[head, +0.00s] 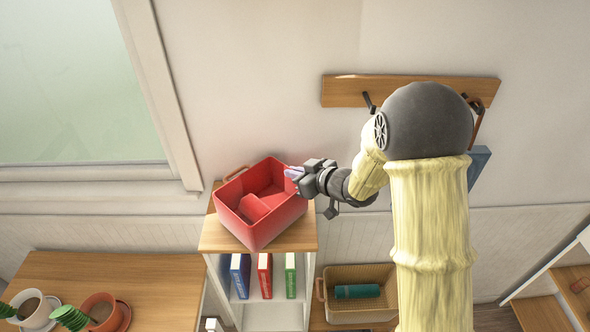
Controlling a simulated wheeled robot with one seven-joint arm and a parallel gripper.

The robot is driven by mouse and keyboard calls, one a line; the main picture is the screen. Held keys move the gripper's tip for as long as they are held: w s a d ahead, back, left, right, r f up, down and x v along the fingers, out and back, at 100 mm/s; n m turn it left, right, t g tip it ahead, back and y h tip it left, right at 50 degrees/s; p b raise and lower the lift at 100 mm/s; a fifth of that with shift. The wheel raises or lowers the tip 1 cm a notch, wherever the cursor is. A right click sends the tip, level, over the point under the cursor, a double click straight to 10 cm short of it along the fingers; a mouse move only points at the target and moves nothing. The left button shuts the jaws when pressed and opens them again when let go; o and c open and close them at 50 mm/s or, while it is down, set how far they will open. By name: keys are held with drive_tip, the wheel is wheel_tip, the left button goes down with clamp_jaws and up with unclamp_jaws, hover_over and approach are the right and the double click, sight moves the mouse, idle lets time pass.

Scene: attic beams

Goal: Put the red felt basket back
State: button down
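The red felt basket (254,231) stands on the wooden top of a small white shelf unit (217,236), turned at an angle to the top's edges. It has a loop handle at its upper left rim, and a red block-like shape shows inside it. My gripper (294,173) is at the basket's right upper rim, with its pale purple fingertips against or just over that edge. The fingertips are small and overlap the rim. I cannot tell whether they are closed on it, or whether the basket sits fully flat.
Blue, red and green books (265,275) stand inside the shelf unit. A tan basket (345,312) with a teal roll (357,291) sits low to its right. A wooden table (150,285) with potted plants is at the left. A wooden hook rail (345,91) is on the wall.

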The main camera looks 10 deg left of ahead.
drive_tip(key=shift+w+a, duration=0.1)
drive_tip(key=shift+w, duration=0.1)
drive_tip(key=shift+f, duration=0.1)
drive_tip(key=shift+f, duration=0.2)
drive_tip(key=c, duration=1.6)
unclamp_jaws()
drive_tip(key=shift+r, duration=0.1)
